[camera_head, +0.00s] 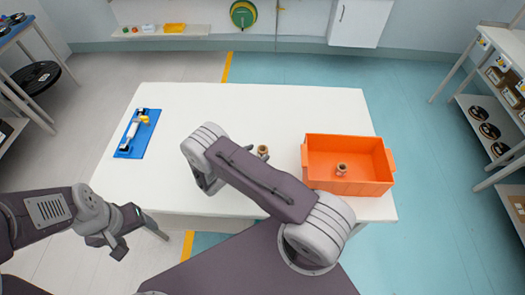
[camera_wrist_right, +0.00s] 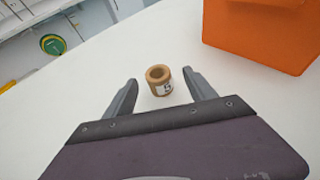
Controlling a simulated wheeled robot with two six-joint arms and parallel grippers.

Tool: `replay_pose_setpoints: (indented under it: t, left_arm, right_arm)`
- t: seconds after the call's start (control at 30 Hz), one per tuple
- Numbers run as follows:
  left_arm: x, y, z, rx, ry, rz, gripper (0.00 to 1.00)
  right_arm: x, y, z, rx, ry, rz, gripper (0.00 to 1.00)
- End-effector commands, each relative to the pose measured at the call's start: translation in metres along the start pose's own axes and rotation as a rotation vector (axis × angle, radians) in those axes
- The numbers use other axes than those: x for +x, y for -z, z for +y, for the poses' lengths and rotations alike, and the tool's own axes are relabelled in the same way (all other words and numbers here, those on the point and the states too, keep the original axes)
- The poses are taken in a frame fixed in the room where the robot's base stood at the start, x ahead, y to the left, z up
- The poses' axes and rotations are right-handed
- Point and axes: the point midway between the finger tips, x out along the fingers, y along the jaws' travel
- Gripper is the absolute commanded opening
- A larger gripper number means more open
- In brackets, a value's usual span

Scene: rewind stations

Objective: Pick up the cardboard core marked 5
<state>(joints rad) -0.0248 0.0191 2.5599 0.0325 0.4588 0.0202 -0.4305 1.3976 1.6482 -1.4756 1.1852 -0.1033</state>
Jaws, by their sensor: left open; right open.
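A small brown cardboard core (camera_wrist_right: 159,82) with a white label stands upright on the white table. The mark on the label is too small to read surely. In the right wrist view my right gripper (camera_wrist_right: 160,92) is open, with the core between or just beyond its fingertips, not gripped. My left gripper (camera_head: 117,246) is open and empty, off the table's front left edge. A second core (camera_head: 342,169) stands inside the orange bin.
The orange bin (camera_head: 348,188) stands on the right of the white table (camera_head: 230,100); its wall is close to the right of the core. A blue board with a device (camera_head: 137,134) lies at the left. The table's middle and back are clear.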

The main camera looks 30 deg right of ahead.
Motion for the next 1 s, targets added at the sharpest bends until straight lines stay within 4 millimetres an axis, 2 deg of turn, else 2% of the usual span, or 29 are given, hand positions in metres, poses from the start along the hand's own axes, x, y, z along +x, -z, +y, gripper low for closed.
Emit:
replay_pose_setpoints:
  t: [0.23, 0.33, 0.5, 0.53, 0.7, 0.77, 1.0]
  left_arm:
    - [-0.011, 0.001, 0.000, 0.000, 0.000, 0.000, 0.71]
    - [-0.011, 0.001, 0.000, 0.000, 0.000, 0.000, 0.71]
    - [-0.011, 0.001, 0.000, 0.000, 0.000, 0.000, 0.71]
    - [-0.011, 0.001, 0.000, 0.000, 0.000, 0.000, 0.71]
    - [-0.011, 0.001, 0.000, 0.000, 0.000, 0.000, 0.71]
    - [-0.011, 0.001, 0.000, 0.000, 0.000, 0.000, 0.71]
    - [-0.011, 0.001, 0.000, 0.000, 0.000, 0.000, 0.71]
  right_arm:
    - [0.042, 0.001, 0.004, 0.001, 0.004, -0.001, 0.65]
    - [0.048, 0.001, 0.004, 0.001, 0.003, 0.000, 0.65]
    - [0.048, 0.002, 0.004, 0.001, 0.001, 0.000, 0.65]
    - [0.048, 0.002, 0.004, 0.000, 0.001, 0.000, 0.62]
    - [0.048, 0.002, 0.004, 0.001, 0.001, 0.000, 0.15]
    - [0.048, 0.002, 0.004, 0.001, 0.001, 0.000, 0.01]
    - [0.048, 0.001, 0.004, 0.001, 0.001, 0.000, 0.01]
